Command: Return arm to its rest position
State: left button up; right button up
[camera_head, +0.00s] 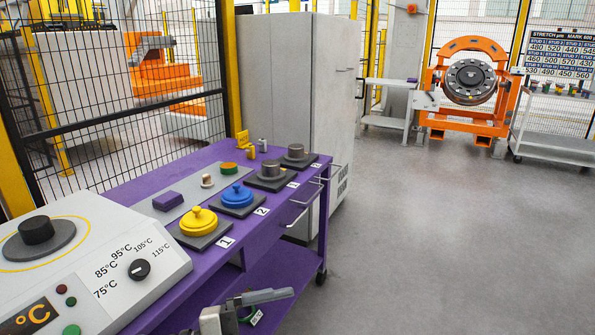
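The cart top holds a yellow lidded part (198,221), a blue one (236,196), and grey parts on dark pads. A heater with a dial (139,269) stands front left. A grey cabinet (290,90) and orange wheel stand (467,85) are behind. The right floor is clear.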

pick_arm(q)
jog(key=a+f+n+t+y, duration=0.85)
jog(key=n+t+y, duration=0.3)
jog(key=n, duration=0.75)
jog(key=s+a+f+n+g+y, duration=0.3)
jog(key=s+f+n+g, duration=0.1)
jog(key=s+f, duration=0.6)
jog(key=shift+f+n+g, duration=0.4)
jog(key=shift+f+g, duration=0.05)
jog(key=shift+g, duration=0.4)
